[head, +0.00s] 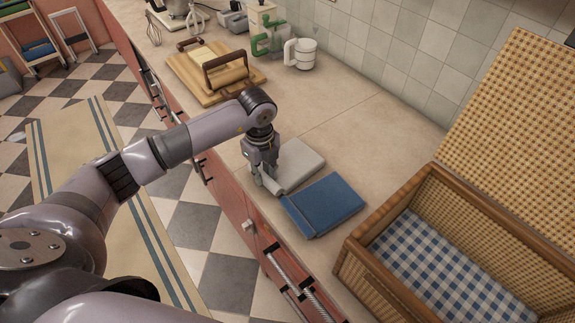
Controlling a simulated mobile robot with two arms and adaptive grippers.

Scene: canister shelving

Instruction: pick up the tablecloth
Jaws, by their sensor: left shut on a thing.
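A light grey-white folded cloth (300,165) lies flat on the counter. A blue folded cloth (325,204) lies just in front of it, to the right. I cannot tell from their look which one is the tablecloth. My left gripper (264,179) points down at the left edge of the grey-white cloth and is shut on that edge. The fingertips and the pinched part are small and partly hidden. The cloth still looks flat on the counter. My right gripper is not in view.
An open wicker basket (398,257) with a blue checked lining stands at the right. A wooden board (188,80) with a loaf-like item, a green grinder-like item (270,40) and a white mug-like sifter (301,54) stand farther back. The counter behind the cloths is clear.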

